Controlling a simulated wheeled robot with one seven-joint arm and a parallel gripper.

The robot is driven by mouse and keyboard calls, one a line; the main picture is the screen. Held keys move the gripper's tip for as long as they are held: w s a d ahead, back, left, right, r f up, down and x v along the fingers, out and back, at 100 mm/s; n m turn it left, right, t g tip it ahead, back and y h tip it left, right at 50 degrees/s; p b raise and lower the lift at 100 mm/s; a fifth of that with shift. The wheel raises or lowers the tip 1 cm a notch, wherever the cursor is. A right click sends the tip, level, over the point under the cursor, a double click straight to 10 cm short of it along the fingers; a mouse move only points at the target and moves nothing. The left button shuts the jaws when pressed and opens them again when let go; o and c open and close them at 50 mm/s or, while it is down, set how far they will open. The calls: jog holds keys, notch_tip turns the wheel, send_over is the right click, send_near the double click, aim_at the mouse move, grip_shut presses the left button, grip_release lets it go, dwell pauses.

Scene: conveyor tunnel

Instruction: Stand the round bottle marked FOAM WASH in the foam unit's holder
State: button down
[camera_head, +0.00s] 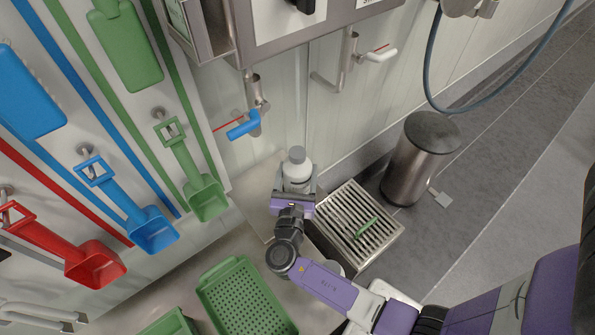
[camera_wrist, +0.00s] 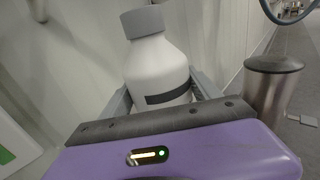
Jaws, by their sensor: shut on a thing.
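A round white bottle with a grey cap (camera_head: 297,170) is between the fingers of my gripper (camera_head: 295,186), which is shut on it. The wrist view shows the bottle (camera_wrist: 158,75) nearly upright, with a dark band on its side and no readable lettering. Its base is hidden behind my gripper (camera_wrist: 160,100), so I cannot tell whether it touches the counter (camera_head: 262,178). The foam unit's holder cannot be made out for certain. A steel wall unit (camera_head: 290,40) hangs above, cut off by the top edge.
A slatted drain grate (camera_head: 355,225) with a green item on it lies right of my gripper. A steel bin (camera_head: 420,160) stands beyond. A blue-handled valve (camera_head: 243,125) sticks out above. Green crates (camera_head: 245,298) stand in front. Coloured scoops (camera_head: 150,228) hang at left.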

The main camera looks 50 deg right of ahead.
aim_at(296, 185)
jog(key=shift+c, duration=0.3)
grip_release()
jog(key=shift+f, duration=0.2)
jog(key=shift+v, duration=3.9)
jog(key=shift+r, duration=0.2)
